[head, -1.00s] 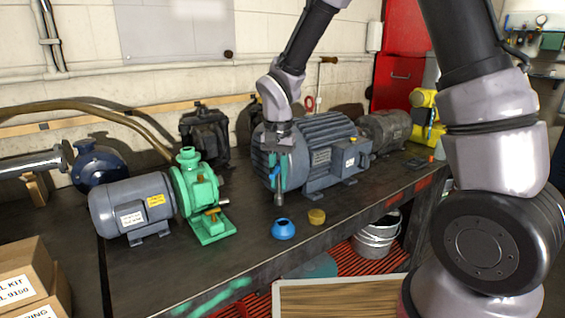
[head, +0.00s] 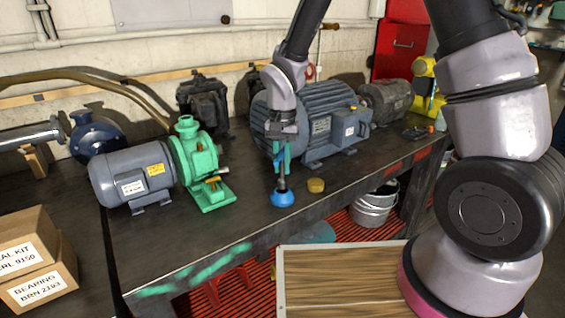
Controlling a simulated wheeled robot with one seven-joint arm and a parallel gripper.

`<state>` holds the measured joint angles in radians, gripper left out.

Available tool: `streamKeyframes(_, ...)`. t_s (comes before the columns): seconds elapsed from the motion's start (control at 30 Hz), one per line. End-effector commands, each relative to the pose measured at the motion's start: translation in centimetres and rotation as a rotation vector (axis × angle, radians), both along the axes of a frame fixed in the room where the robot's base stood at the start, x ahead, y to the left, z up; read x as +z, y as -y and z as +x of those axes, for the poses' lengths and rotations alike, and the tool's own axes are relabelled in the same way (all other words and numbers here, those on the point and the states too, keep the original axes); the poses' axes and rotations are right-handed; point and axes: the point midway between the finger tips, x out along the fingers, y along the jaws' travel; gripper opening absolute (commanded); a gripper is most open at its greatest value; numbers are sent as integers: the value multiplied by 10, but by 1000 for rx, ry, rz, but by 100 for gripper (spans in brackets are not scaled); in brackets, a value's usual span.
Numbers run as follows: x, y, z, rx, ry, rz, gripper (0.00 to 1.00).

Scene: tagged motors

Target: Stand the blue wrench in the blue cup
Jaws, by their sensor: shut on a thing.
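The blue cup (head: 283,199) stands on the dark workbench near its front edge. My gripper (head: 282,158) points down above it and is shut on the blue wrench (head: 282,174). The wrench hangs upright, its blue part between the teal-coloured fingers and its grey lower end reaching down to the cup. The lower tip is at the cup's opening; I cannot tell how deep it sits inside, as the cup's wall hides it.
A yellow-brown round piece (head: 316,185) lies right of the cup. A large grey motor (head: 325,125) stands close behind my gripper. A green pump (head: 200,165) with a grey motor (head: 130,180) stands to the left. The bench (head: 230,220) is clear left of the cup.

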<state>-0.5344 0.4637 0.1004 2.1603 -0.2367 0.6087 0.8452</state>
Motion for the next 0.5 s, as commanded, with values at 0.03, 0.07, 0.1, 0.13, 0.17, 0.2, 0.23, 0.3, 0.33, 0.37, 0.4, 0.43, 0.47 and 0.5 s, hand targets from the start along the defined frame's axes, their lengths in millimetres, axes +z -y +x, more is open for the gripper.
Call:
streamKeyframes(0.03,0,0,0,0,0,0,0)
streamKeyframes(0.07,0,0,0,0,0,0,0)
streamKeyframes(0.1,0,0,0,0,0,0,0)
streamKeyframes(0.13,0,0,0,0,0,0,0)
streamKeyframes(0.17,0,0,0,0,0,0,0)
streamKeyframes(0.2,0,0,0,0,0,0,0)
streamKeyframes(0.23,0,0,0,0,0,0,0)
streamKeyframes(0.3,-2,0,0,0,0,0,0)
streamKeyframes(0.33,-2,0,0,0,0,0,0)
streamKeyframes(0.37,-3,0,0,0,0,0,0)
streamKeyframes(0.4,-4,0,0,0,0,0,0)
streamKeyframes(0.43,-5,0,0,1,0,0,0)
streamKeyframes(0.47,-6,0,0,1,0,0,0)
streamKeyframes(0.5,-7,0,0,1,0,0,0)
